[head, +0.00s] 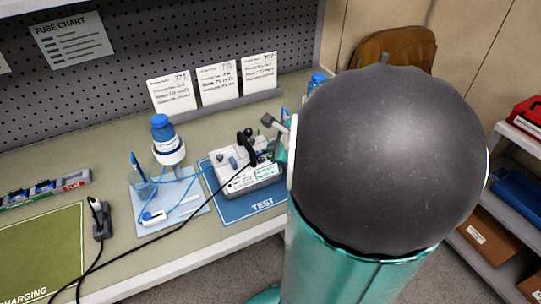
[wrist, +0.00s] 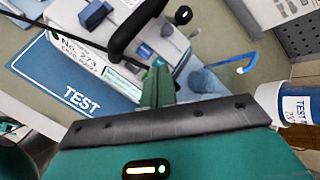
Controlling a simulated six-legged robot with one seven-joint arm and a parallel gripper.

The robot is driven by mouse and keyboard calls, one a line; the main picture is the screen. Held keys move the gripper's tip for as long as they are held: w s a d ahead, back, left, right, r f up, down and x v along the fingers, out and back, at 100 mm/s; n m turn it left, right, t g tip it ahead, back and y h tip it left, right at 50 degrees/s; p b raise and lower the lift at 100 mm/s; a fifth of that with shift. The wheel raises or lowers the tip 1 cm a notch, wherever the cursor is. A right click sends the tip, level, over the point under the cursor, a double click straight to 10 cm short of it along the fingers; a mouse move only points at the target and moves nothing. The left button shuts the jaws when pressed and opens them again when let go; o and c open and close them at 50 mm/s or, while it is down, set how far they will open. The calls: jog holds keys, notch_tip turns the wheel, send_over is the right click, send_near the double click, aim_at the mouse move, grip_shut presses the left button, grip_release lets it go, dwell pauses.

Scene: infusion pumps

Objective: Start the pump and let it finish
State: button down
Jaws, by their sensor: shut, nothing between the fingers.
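The infusion pump (head: 238,180), a pale box with a black loop handle, sits on the blue TEST mat (head: 262,207). In the wrist view the pump (wrist: 88,22) is cut off by the top edge, and its black handle (wrist: 128,32) arches close ahead of my gripper. A label on its side reads what looks like "No. 273", beside a green strip (wrist: 122,77). My gripper (wrist: 158,76) is shut and empty, its green fingertips just in front of the pump's near end. I cannot tell whether they touch. In the head view my arm hides much of that side.
A blue-capped bottle (head: 163,128) stands left of the pump, with blue tubing over a pale tray (head: 172,215). A black cable crosses the bench front. Written cards (head: 217,84) stand behind. A labelled blue bottle (wrist: 296,105) is right of my gripper in the wrist view.

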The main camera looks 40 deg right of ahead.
jog(key=shift+f, duration=0.1)
dwell(0.7)
jog(key=shift+f, duration=0.35)
jog(key=shift+f, duration=0.45)
dwell(0.8)
jog(key=shift+r, duration=0.9)
jog(key=shift+r, duration=2.5)
